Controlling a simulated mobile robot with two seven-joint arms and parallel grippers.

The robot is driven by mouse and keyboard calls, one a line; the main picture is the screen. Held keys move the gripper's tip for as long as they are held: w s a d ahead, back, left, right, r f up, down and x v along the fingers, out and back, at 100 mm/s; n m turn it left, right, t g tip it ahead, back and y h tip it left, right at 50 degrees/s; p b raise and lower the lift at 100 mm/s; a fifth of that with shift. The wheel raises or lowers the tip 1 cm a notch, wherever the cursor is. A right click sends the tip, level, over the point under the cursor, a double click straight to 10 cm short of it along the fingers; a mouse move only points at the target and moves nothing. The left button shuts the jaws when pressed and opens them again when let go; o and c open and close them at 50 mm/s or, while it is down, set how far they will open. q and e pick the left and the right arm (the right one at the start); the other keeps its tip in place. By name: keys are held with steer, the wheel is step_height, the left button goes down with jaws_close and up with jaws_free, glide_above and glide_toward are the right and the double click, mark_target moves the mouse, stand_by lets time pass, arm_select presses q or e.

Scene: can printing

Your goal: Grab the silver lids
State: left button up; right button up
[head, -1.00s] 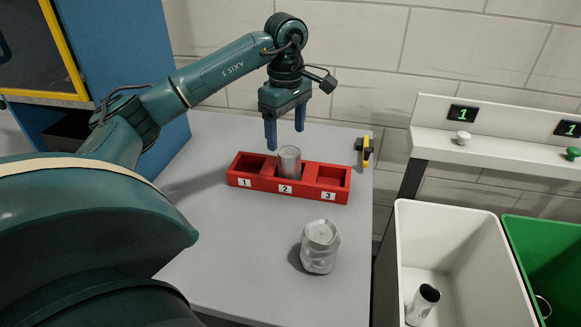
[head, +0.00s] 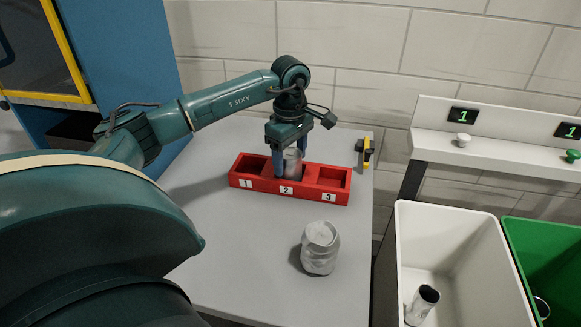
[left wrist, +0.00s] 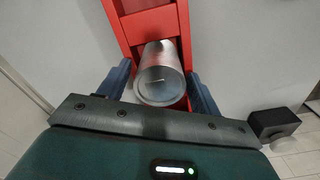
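A plain silver can (head: 293,165) stands upright in slot 2 of the red three-slot holder (head: 258,185). My left gripper (head: 290,162) is lowered over it from above, with one blue finger on each side. In the left wrist view the can (left wrist: 160,75) sits between the fingers with gaps showing on both sides, so the gripper (left wrist: 160,85) is open. I cannot make out separate loose silver lids. My right gripper is not in view.
Slots 1 and 3 are empty. A yellow-and-black device (head: 365,151) sits at the table's right edge. A white bin (head: 455,240) with a can inside and a green bin (head: 550,250) stand right of the table (head: 225,255). A blue cabinet (head: 125,50) stands at left.

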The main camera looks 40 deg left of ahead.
arm_select(q)
steer(key=c, duration=0.9)
